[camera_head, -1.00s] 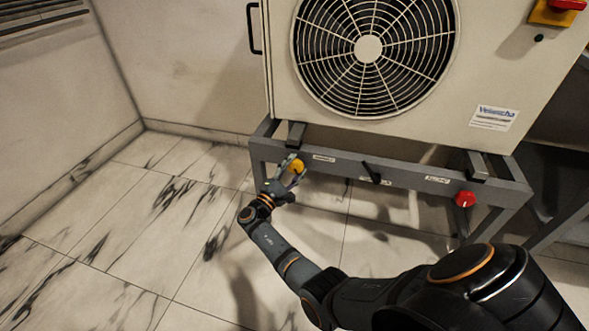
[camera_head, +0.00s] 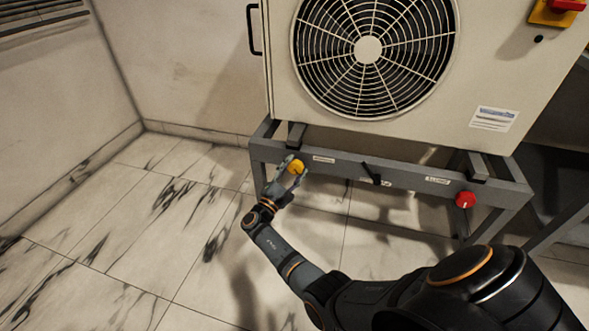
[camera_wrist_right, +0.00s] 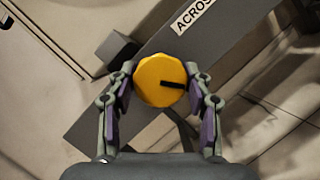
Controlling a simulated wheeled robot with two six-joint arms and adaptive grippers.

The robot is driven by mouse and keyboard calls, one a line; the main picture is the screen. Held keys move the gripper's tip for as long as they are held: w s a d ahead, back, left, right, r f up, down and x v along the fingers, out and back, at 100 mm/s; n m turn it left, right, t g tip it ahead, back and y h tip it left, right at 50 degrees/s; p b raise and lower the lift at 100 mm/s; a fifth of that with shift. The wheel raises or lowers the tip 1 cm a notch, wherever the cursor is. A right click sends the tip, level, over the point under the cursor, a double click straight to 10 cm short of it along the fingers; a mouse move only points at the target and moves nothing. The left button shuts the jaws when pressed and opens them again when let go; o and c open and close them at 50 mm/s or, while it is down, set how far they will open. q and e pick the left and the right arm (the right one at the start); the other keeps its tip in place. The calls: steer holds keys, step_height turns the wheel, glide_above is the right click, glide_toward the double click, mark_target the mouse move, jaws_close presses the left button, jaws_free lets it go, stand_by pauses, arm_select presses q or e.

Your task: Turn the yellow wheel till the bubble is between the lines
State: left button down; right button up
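The yellow wheel (camera_head: 297,167) sits on the front rail of the grey frame under the fan unit. In the right wrist view the wheel (camera_wrist_right: 158,80) is a faceted yellow knob with a black mark running from near its middle to the right. My right gripper (camera_head: 293,171) has one finger on each side of the wheel, with the fingertips against its rim; in the right wrist view the gripper (camera_wrist_right: 161,76) looks shut on it. My left gripper is not in view. I cannot see a bubble or lines in either view.
The grey rail (camera_head: 345,169) also carries a black lever (camera_head: 371,173) and a red knob (camera_head: 465,200) to the right. A partly visible label (camera_wrist_right: 196,14) reading "ACROS" is beside the wheel. The fan unit (camera_head: 375,60) stands above. Tiled floor (camera_head: 130,230) is clear at left.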

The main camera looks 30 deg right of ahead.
mark_target(294, 162)
steer(key=o, duration=0.4)
step_height(294, 162, up, 10)
steer(key=shift+r, duration=0.1)
stand_by(0.5)
